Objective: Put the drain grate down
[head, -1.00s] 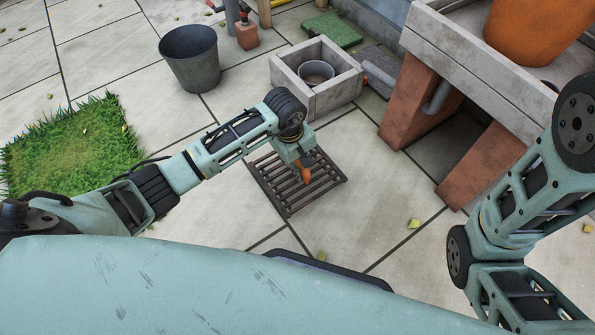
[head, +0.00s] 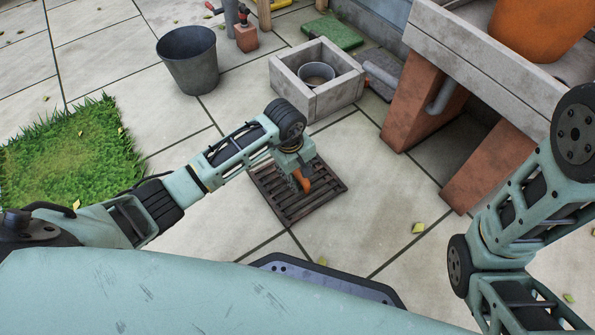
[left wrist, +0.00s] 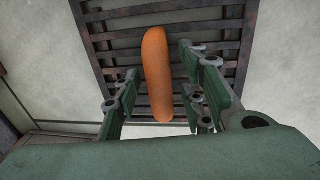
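The drain grate (head: 328,190) is a dark, rusty slatted square. It appears to lie flat on the pale paving in front of the concrete planter box. An orange handle (left wrist: 157,75) stands up over its middle. My left gripper (head: 302,183) is low over the grate. In the left wrist view its two fingers (left wrist: 158,85) stand on either side of the handle, with a gap on each side. Part of the grate (left wrist: 215,14) is hidden behind the fingers and handle. My right gripper is out of view; only links of that arm show.
A concrete planter box (head: 330,100) with a pot inside and a dark bucket (head: 187,62) stand behind. A grass patch (head: 75,155) lies at left. A bench on brick-coloured legs (head: 425,100) stands at right. Paving right of the grate is clear apart from small leaves.

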